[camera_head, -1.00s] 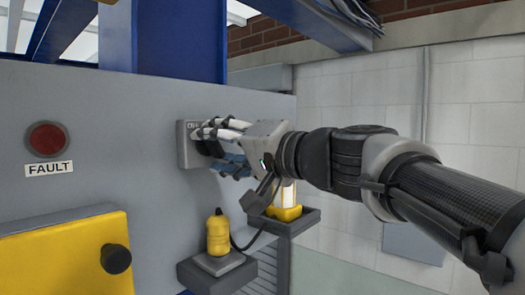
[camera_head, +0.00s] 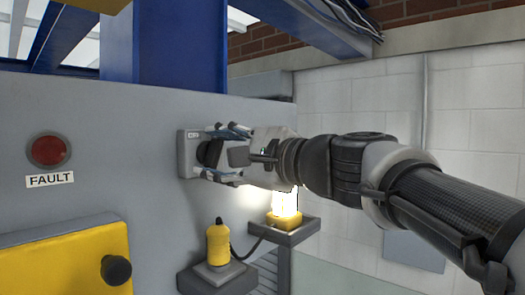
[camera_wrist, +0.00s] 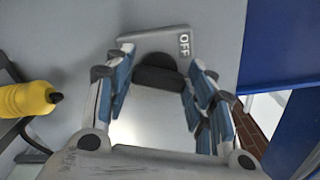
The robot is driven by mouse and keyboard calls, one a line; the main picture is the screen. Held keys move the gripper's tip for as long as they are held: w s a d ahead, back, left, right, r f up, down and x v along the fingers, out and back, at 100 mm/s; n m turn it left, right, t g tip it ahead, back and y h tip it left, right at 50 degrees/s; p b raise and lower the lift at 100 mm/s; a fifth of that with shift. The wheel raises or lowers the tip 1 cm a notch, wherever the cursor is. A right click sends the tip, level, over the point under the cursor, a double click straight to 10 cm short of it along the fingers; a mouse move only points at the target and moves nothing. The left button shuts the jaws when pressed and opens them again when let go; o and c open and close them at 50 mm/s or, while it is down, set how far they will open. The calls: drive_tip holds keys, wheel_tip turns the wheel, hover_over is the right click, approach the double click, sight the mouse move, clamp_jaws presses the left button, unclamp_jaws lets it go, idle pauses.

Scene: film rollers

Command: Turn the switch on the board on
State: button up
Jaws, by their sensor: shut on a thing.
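The switch is a black rotary knob (camera_head: 208,153) on a small grey plate (camera_head: 184,158) fixed to the grey board. My gripper (camera_head: 213,156) reaches it from the right and is shut on the knob, with its fingers one above the other. In the wrist view, the black knob (camera_wrist: 158,78) sits between the two fingers of my gripper (camera_wrist: 155,82). The plate (camera_wrist: 140,42) shows the label OFF at its upper right corner. The fingers and palm hide part of the plate.
A lamp (camera_head: 285,203) glows in a yellow holder below my wrist. A yellow corded device (camera_head: 218,246) stands on a grey shelf to its left. A red FAULT button (camera_head: 49,150) and a yellow box (camera_head: 60,270) are at the far left. The board between is clear.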

drive_tip(key=shift+r+m+p, duration=0.15)
drive_tip(key=shift+m+p, duration=0.6)
drive_tip(key=shift+m, duration=1.55)
drive_tip(key=shift+w, duration=0.1)
drive_tip(key=o, duration=1.1)
drive_tip(key=shift+c, duration=0.2)
drive_tip(key=v, duration=1.2)
